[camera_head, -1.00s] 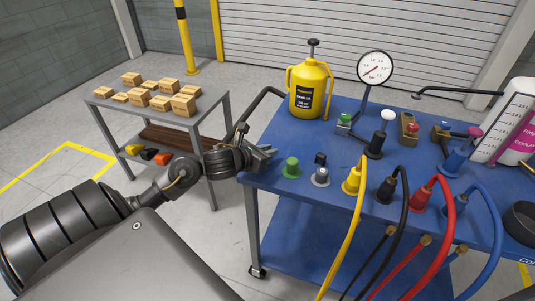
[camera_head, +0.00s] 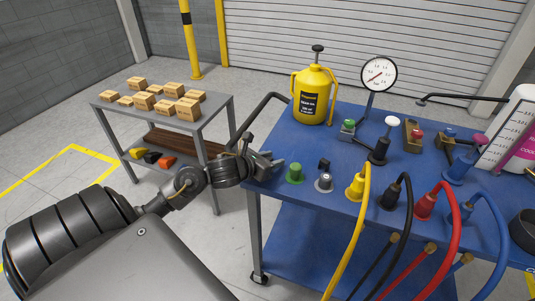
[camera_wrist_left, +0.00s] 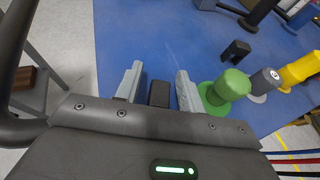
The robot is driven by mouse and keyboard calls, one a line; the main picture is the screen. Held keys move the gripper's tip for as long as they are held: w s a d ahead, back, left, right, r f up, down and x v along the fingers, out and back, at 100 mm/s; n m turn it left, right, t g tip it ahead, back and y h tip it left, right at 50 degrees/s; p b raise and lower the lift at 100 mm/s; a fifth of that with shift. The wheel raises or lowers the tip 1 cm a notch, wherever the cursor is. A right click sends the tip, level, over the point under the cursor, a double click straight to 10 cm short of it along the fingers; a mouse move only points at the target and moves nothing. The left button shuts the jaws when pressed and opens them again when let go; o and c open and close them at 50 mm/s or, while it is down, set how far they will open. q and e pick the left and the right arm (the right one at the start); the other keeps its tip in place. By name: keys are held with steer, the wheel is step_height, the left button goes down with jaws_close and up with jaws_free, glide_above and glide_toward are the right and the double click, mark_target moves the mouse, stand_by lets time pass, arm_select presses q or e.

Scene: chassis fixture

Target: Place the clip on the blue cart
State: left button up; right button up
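The blue cart (camera_head: 300,147) stands at centre right in the head view, and its blue top (camera_wrist_left: 150,35) fills much of the left wrist view. A small black piece that looks like the clip (camera_head: 323,164) lies on it, behind a grey plug and right of a green one. It also shows in the left wrist view (camera_wrist_left: 235,50), clear of the fingers. My left gripper (camera_head: 274,162) is at the cart's near left edge. In the left wrist view its fingers (camera_wrist_left: 158,85) are apart; a dark block between them touches neither. My right gripper is not in view.
The green plug (camera_wrist_left: 229,88) stands close to the right finger. The grey plug (camera_head: 324,182) and yellow plug (camera_head: 356,184) follow to the right. A yellow canister (camera_head: 312,92) stands behind. A grey shelf (camera_head: 222,113) with small boxes is on the left.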

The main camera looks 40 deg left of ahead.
arm_select(q)
steer(key=v, duration=1)
steer(key=shift+s+r, duration=0.25)
steer(key=shift+s, duration=0.1)
steer(key=shift+s+r, duration=0.15)
steer(key=shift+s, duration=0.5)
